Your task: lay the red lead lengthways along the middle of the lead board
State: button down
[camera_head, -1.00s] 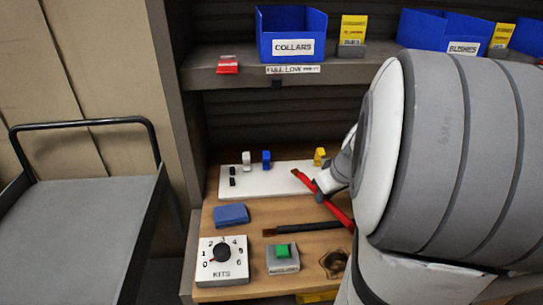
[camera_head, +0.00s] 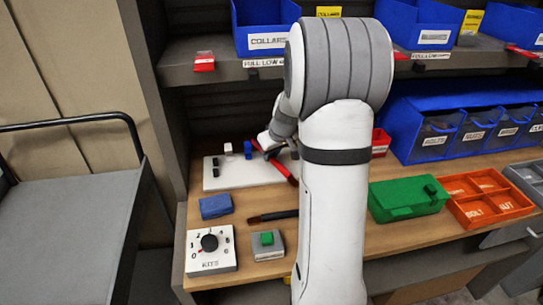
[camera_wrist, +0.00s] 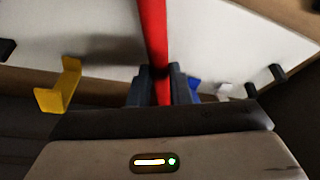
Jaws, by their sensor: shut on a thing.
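The red lead (camera_head: 284,172) is in my gripper. In the head view it slants down to the right over the right part of the white lead board (camera_head: 238,178), partly hidden behind my arm. My gripper (camera_head: 268,147) is small and partly hidden there. In the wrist view the two dark fingers (camera_wrist: 160,84) are shut on the red lead (camera_wrist: 152,35), which runs away from them over the white board (camera_wrist: 85,30). A yellow hook (camera_wrist: 62,85) stands left of the fingers. I cannot tell whether the lead touches the board.
White (camera_head: 228,149) and blue (camera_head: 248,150) clips and small black pegs stand on the board. A dark lead (camera_head: 272,216), blue block (camera_head: 215,206), dial box (camera_head: 210,252) and green-button box (camera_head: 267,245) lie nearer. A green case (camera_head: 407,198) and orange tray (camera_head: 488,197) are right.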

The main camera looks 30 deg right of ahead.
jog(key=shift+f, duration=0.7)
jog(key=shift+f, duration=0.15)
jog(key=c, duration=1.3)
grip_release()
jog(key=shift+c, duration=0.2)
